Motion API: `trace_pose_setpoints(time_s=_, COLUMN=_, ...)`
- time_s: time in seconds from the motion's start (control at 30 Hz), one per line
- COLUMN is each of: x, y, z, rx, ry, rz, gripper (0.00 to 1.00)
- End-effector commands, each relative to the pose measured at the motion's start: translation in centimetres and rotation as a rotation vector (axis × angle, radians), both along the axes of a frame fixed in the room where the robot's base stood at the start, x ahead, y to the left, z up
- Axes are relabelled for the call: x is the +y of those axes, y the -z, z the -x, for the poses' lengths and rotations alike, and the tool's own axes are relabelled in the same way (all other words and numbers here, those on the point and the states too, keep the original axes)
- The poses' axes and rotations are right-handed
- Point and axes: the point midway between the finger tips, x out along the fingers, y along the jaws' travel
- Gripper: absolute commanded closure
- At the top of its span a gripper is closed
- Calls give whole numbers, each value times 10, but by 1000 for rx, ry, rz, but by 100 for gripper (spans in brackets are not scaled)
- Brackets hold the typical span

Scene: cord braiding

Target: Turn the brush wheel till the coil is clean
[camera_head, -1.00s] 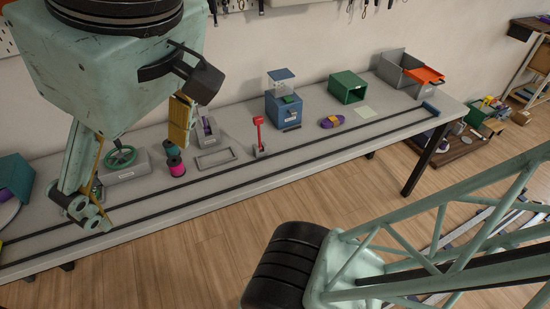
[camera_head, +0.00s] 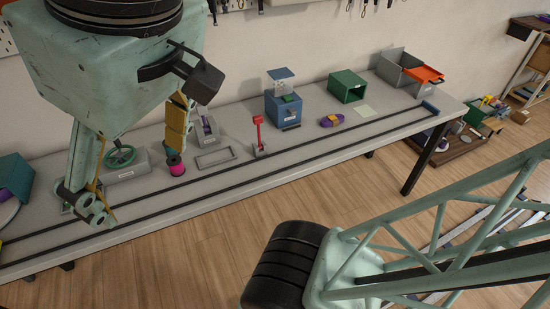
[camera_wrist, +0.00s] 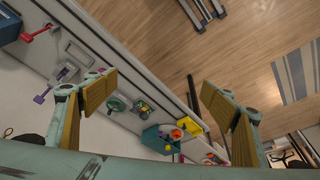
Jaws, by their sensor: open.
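A green handwheel (camera_head: 121,156), likely the brush wheel, is mounted on a grey box (camera_head: 126,173) on the bench. It also shows in the wrist view (camera_wrist: 118,105), between my fingers. My gripper (camera_head: 133,178) is open and empty above the bench, its yellow-padded fingers on either side of the wheel in the head view. The wrist view shows both fingers wide apart (camera_wrist: 160,88). I cannot tell which thing is the coil. A pink spool (camera_head: 177,169) stands right of the wheel, its upper part partly hidden by my right finger.
A grey stand with a purple part (camera_head: 207,125), a grey frame (camera_head: 215,158) and a red lever (camera_head: 259,135) stand to the right. A teal box (camera_head: 14,178) is at the far left. Black rails (camera_head: 330,136) run along the bench front.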

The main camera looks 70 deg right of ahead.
Motion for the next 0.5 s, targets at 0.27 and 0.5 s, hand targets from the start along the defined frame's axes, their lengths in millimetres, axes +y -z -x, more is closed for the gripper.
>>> trace_pose_setpoints(time_s=0.27, x=-3, y=-4, z=-11, rx=12, ry=-20, rz=16, gripper=49)
trace_pose_setpoints(time_s=0.5, x=-12, y=-15, z=-40, rx=37, ry=-77, rz=58, gripper=71)
